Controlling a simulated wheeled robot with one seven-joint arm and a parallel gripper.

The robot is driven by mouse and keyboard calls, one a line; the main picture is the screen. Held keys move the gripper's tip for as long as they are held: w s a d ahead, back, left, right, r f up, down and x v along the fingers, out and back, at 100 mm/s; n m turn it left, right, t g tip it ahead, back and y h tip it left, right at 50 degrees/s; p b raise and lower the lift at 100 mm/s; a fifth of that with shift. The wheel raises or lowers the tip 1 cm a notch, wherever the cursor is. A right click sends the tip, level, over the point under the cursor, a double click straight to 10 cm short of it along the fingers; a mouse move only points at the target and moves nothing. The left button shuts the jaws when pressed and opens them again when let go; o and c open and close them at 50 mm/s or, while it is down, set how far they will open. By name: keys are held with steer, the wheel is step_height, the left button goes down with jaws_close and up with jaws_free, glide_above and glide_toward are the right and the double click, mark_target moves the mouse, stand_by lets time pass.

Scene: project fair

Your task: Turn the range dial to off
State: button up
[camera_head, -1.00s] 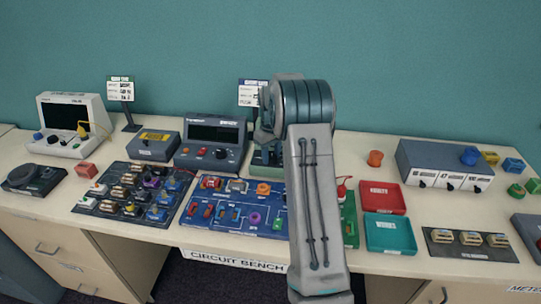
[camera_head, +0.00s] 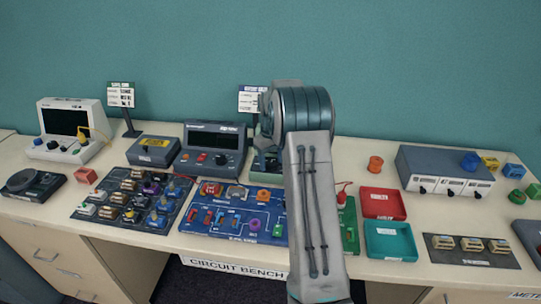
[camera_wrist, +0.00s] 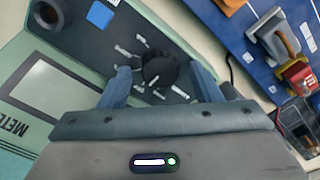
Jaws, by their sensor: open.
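The range dial (camera_wrist: 160,68) is a round black knob on the dark panel of a pale green meter (camera_wrist: 85,30) in the wrist view. Small white labels ring the dial; I cannot read them or tell which one it points at. My gripper (camera_wrist: 164,80) is open, with one blue-grey finger on each side of the dial. Whether the fingers touch it is unclear. In the head view my arm hides the gripper and dial; only part of the green meter (camera_head: 266,164) shows behind it.
A blue circuit board (camera_head: 236,225) lies close by. A dark display unit (camera_head: 212,150) stands to the left. Red (camera_head: 382,192) and teal (camera_head: 408,240) trays lie right of my arm.

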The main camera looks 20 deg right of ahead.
mark_target(271, 163)
step_height(271, 163, up, 14)
steer(key=b, duration=0.1)
stand_by(0.7)
